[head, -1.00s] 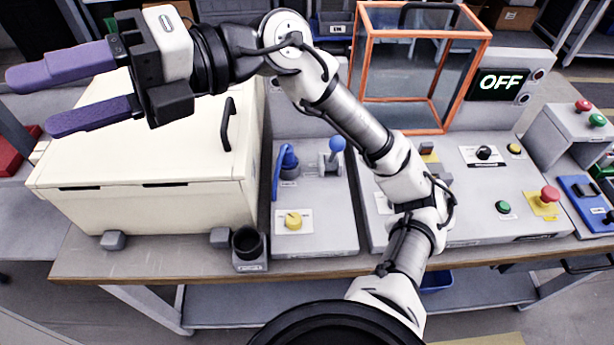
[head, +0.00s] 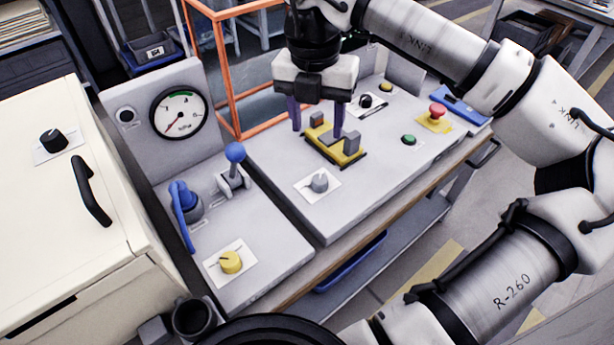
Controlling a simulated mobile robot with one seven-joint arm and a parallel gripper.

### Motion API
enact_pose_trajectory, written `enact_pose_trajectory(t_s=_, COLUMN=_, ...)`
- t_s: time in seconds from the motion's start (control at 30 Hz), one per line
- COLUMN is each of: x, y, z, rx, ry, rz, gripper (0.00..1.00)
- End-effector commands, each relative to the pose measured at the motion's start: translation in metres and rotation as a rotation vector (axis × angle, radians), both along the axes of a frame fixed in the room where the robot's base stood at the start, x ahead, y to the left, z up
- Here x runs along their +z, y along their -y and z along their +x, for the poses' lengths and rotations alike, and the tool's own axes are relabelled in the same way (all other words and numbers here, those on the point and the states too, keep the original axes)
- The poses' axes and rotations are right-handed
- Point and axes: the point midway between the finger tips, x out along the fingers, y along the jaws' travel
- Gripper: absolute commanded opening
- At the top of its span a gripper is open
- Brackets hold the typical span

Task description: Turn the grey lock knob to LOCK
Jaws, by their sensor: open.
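The grey lock knob (head: 319,183) sits on a white label plate on the right-hand panel, near its front left. The label's words are too small to read. My gripper (head: 317,128) points down with its two purple fingers apart. It is behind the grey knob, above or around a yellow fixture (head: 336,145) with grey and brown blocks. I cannot tell whether the fingers touch that fixture. Nothing shows between the fingers except parts of the fixture.
A black knob (head: 365,101), green button (head: 408,140) and red mushroom button (head: 437,111) lie to the right. The left panel has a blue lever (head: 235,152), blue handle (head: 181,205), yellow knob (head: 230,262) and gauge (head: 179,114). An orange frame (head: 228,75) stands behind.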

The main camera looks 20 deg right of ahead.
Motion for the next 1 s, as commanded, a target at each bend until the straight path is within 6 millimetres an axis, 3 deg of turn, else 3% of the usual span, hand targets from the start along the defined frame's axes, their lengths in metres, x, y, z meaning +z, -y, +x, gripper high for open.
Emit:
enact_pose_trajectory(t_s=0.17, x=-0.017, y=0.003, z=-0.001, rx=-0.005, ry=-0.003, rz=-0.001, gripper=0.52)
enact_pose_trajectory(t_s=0.5, x=-0.088, y=0.004, z=-0.004, rx=-0.001, ry=-0.003, rz=0.002, gripper=0.52)
enact_pose_trajectory(t_s=0.7, x=-0.120, y=0.005, z=-0.004, rx=-0.001, ry=-0.002, rz=0.002, gripper=0.52)
enact_pose_trajectory(t_s=1.0, x=-0.137, y=0.006, z=-0.004, rx=-0.001, ry=-0.001, rz=-0.001, gripper=0.52)
